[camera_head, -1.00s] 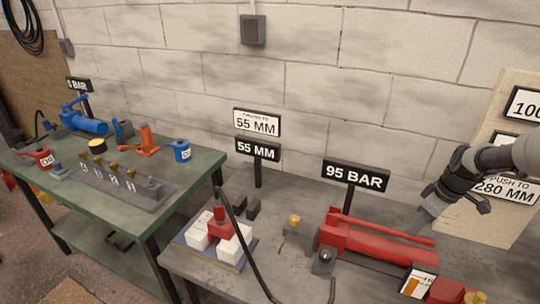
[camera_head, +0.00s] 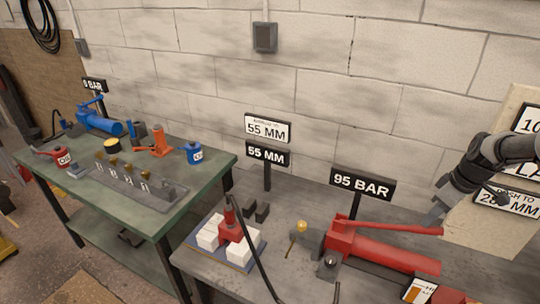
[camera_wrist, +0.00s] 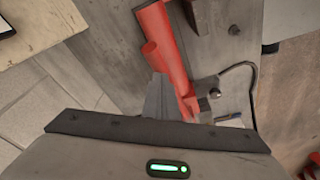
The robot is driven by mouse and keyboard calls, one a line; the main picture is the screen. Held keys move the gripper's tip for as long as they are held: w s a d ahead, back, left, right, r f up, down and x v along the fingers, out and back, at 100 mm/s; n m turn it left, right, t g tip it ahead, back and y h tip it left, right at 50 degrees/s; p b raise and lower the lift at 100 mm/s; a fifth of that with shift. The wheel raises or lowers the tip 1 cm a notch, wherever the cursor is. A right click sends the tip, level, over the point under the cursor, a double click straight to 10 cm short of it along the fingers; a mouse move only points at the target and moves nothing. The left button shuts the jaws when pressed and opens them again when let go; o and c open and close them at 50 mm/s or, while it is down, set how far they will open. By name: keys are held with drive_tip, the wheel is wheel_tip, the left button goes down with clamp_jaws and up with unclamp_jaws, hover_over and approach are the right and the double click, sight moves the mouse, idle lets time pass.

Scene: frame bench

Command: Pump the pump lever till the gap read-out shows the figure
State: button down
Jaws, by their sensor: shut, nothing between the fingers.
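The red hand pump (camera_head: 385,252) lies on the right bench, its red pump lever (camera_head: 400,228) above the body and sloping slightly down to the right. The black gap read-out (camera_head: 268,154) shows 55 MM. The white sign (camera_head: 268,128) above it also shows 55 MM; its small top line is hard to read. My gripper (camera_head: 436,217) is shut and empty, just above the lever's free end; I cannot tell whether it touches. In the wrist view the grey fingers (camera_wrist: 160,100) point toward red pump parts (camera_wrist: 162,50). The red spreading tool (camera_head: 231,222) stands between white blocks.
A black sign (camera_head: 362,184) behind the pump reads 95 BAR. A black hose (camera_head: 262,250) runs in front of the spreading tool. A pale board (camera_head: 470,225) with signs leans at the right wall. The green bench (camera_head: 200,180) at left holds blue and orange tools.

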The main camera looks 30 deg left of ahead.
drive_tip(key=shift+f, duration=0.15)
idle(0.5)
drive_tip(key=b+x, duration=0.1)
drive_tip(key=x, duration=0.1)
drive_tip(key=b+x, duration=0.2)
drive_tip(key=d+b+x, duration=0.1)
drive_tip(key=x, duration=0.2)
drive_tip(key=shift+s+f+b, duration=0.25)
drive_tip(key=shift+s+b, duration=0.1)
drive_tip(key=shift+s, duration=0.05)
drive_tip(key=shift+w+a+p+v, duration=0.2)
drive_tip(key=shift+p+v, duration=0.6)
drive_tip(key=shift+v, duration=0.45)
drive_tip(key=shift+w+a+p+v, duration=0.15)
drive_tip(key=shift+p+v, duration=0.65)
drive_tip(key=shift+v, duration=0.45)
drive_tip(key=shift+w+a+p+v, duration=0.1)
drive_tip(key=shift+a+p+v, duration=0.1)
drive_tip(key=shift+p+v, duration=0.8)
drive_tip(key=shift+r, duration=0.35)
drive_tip(key=shift+w+a+p+v, duration=0.15)
drive_tip(key=shift+p+v, duration=0.3)
drive_tip(key=shift+v, duration=0.4)
drive_tip(key=shift+a+p+v, duration=0.15)
drive_tip(key=shift+p+v, duration=0.35)
drive_tip(key=shift+v, duration=0.3)
drive_tip(key=shift+w+a+p+v, duration=0.15)
drive_tip(key=shift+p+v, duration=0.3)
drive_tip(key=shift+v, duration=0.4)
drive_tip(key=shift+s, duration=0.1)
